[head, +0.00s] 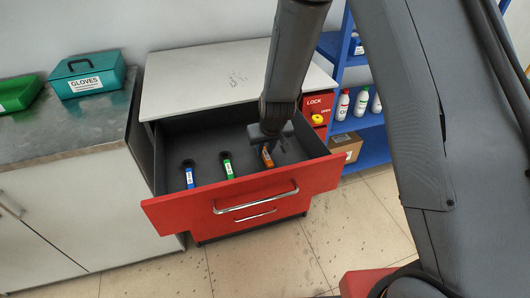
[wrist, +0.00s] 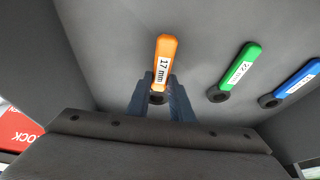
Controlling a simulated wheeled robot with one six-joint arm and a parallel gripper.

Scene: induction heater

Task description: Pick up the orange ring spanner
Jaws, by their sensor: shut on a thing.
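The orange ring spanner (wrist: 165,52), labelled 17 mm, is in the open drawer (head: 270,195). In the wrist view my gripper (wrist: 160,88) has its two blue-grey fingers on either side of the spanner, near its ring end, and is shut on it. In the head view my gripper (head: 268,140) reaches down into the right part of the drawer, and only a short orange piece of the spanner (head: 267,156) shows below it. I cannot tell whether the spanner touches the drawer floor.
A green spanner (head: 228,168) and a blue spanner (head: 189,176) lie to the left in the drawer. The red lock panel (head: 318,104) and blue shelf (head: 372,138) are at the right. The drawer walls are close around my gripper.

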